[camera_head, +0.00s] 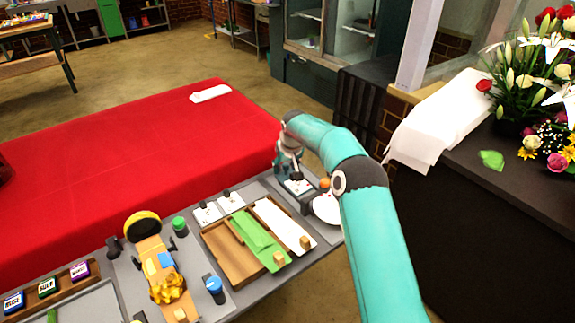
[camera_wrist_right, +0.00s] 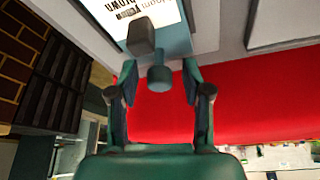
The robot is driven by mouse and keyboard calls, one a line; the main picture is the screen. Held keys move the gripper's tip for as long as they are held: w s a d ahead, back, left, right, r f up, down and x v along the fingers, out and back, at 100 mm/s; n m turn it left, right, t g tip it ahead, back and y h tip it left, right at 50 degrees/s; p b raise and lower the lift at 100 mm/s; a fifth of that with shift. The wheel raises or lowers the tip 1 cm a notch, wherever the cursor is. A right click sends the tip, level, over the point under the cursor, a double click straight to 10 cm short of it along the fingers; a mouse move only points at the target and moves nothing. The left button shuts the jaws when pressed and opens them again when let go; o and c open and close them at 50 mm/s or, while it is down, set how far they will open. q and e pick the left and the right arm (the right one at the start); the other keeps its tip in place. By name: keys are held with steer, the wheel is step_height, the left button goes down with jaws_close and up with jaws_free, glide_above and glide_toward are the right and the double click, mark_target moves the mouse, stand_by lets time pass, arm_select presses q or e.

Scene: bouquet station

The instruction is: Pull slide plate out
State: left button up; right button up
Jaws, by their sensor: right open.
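My right gripper (camera_head: 293,172) is at the far right end of the grey bench, over a small stand with a white plate (camera_head: 297,188). In the right wrist view my right gripper (camera_wrist_right: 158,82) is open, its fingers either side of a teal round knob (camera_wrist_right: 160,78). I cannot tell whether they touch it. Beyond the knob is a dark block (camera_wrist_right: 142,36) and a white plate with printed letters (camera_wrist_right: 125,12) in a teal frame. In the head view the arm partly hides this stand. My left gripper is not in view.
A yellow device (camera_head: 155,265), a blue-topped bottle (camera_head: 214,288) and labelled boxes (camera_head: 47,287) stand left. A red-covered table (camera_head: 130,150) lies behind. A flower counter (camera_head: 470,200) is at right.

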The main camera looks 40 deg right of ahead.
steer(key=v, duration=1.1)
steer(key=shift+s+r, duration=0.2)
steer(key=shift+r, duration=0.15)
